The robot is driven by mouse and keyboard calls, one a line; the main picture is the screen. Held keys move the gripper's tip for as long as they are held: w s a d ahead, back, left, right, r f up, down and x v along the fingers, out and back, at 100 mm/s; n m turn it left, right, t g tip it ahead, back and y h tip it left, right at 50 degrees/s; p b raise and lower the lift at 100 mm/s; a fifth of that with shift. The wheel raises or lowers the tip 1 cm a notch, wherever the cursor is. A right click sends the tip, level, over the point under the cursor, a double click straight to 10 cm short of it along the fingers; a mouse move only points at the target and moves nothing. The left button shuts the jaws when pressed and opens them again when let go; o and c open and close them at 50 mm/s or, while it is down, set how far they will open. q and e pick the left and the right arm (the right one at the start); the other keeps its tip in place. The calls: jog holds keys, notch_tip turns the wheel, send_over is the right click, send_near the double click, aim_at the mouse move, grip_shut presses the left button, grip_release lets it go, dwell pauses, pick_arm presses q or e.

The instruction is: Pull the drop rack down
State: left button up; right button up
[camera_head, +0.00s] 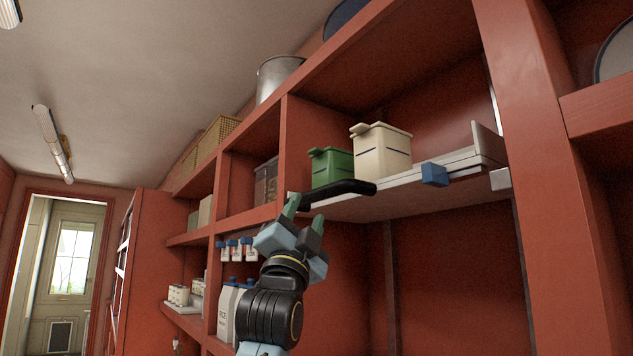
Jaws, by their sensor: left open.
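The drop rack (440,184) is a pale board high in the red shelving, seen from below. A green canister (331,167) and a cream canister (383,152) stand on it. A black handle (341,190) runs along its front left. A blue block (434,174) sits on its front edge. My left gripper (306,217) is open, its greenish fingertips pointing up at the left end of the handle. One fingertip overlaps the handle in the picture; I cannot tell whether they touch. My right gripper is not in view.
Red uprights and shelf edges stand close on both sides, including a thick post (545,150) at the right. A metal pot (277,77) is on top. White bottles (229,312) stand lower left. The space under the rack is empty.

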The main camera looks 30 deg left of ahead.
aim_at(312, 199)
pick_arm(q)
jog(key=p+x, duration=0.1)
jog(key=x, duration=0.3)
jog(key=shift+w+r+p, duration=0.15)
jog(key=shift+w+p, duration=0.05)
jog(key=shift+p, duration=0.1)
jog(key=p+x, duration=0.1)
jog(key=x, duration=0.2)
jog(key=shift+w+r+p, duration=0.1)
jog(key=shift+w+p, duration=0.1)
jog(key=shift+p, duration=0.1)
jog(key=shift+w+a+r, duration=0.1)
jog(key=shift+w+r, duration=0.1)
jog(key=shift+w, duration=0.05)
grip_shut()
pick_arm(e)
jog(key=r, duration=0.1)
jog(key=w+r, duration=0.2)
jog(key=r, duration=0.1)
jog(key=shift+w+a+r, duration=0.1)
